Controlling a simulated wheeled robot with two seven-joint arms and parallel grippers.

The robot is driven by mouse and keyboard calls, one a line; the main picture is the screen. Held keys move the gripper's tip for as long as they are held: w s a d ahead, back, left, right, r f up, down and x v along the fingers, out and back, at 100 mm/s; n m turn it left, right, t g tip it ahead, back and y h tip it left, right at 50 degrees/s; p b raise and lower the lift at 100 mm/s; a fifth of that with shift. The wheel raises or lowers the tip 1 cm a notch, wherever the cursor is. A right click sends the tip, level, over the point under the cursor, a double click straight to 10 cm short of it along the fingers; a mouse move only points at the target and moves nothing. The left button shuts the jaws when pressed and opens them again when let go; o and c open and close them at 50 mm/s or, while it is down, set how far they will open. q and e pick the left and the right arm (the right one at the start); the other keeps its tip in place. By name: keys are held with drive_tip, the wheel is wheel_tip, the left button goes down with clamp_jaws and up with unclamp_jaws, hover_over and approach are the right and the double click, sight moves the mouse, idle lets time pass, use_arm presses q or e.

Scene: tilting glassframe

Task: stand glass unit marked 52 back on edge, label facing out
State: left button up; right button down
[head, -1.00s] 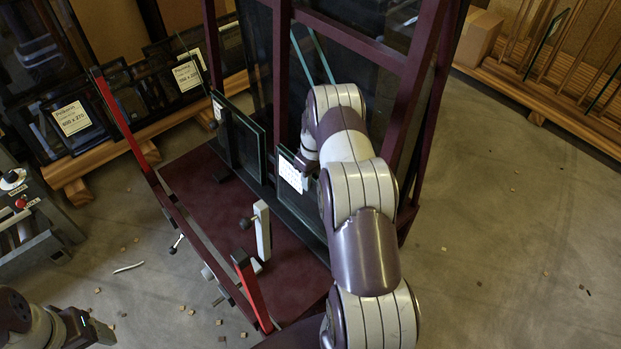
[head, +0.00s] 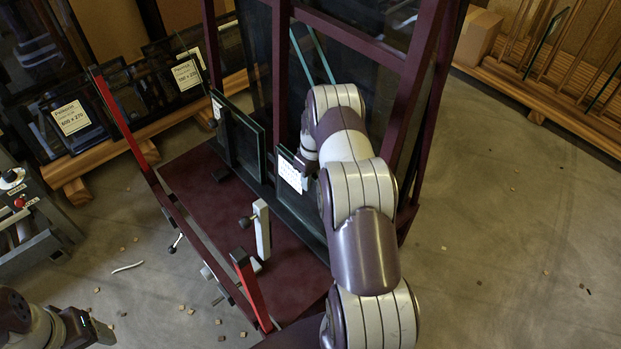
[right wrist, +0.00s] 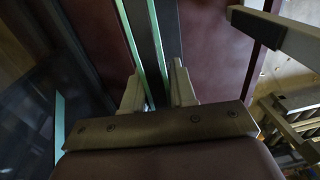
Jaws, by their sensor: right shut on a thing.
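A dark glass unit with pale green edges (head: 287,205) stands upright, leaning a little, on the dark red frame's base. A white label (head: 290,174) faces the front left; its print is too small to read. My right gripper (head: 305,161) is at its upper edge, largely hidden by my own arm. In the right wrist view, the right gripper (right wrist: 157,88) has one finger on each side of the glass unit (right wrist: 150,35) and is shut on it. My left gripper (head: 92,330) is low at the left, away from the glass; its jaws do not show clearly.
Another glass unit (head: 243,140) stands on the frame to the left. The dark red frame (head: 285,290) has a red-tipped bar (head: 250,285) and a pale clamp post (head: 262,230) in front. Racks of panes (head: 75,150) stand behind left.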

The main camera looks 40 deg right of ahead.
drive_tip(key=shift+w, duration=0.1)
drive_tip(key=c, duration=0.8)
unclamp_jaws()
drive_tip(key=shift+r, duration=0.1)
drive_tip(key=shift+d+r+p, duration=0.15)
drive_tip(key=shift+r+p, duration=0.9)
drive_tip(key=shift+r, duration=0.4)
drive_tip(key=shift+d+r+p, duration=0.1)
drive_tip(key=shift+r+p, duration=0.9)
drive_tip(key=shift+r, duration=0.4)
drive_tip(key=shift+r, duration=0.1)
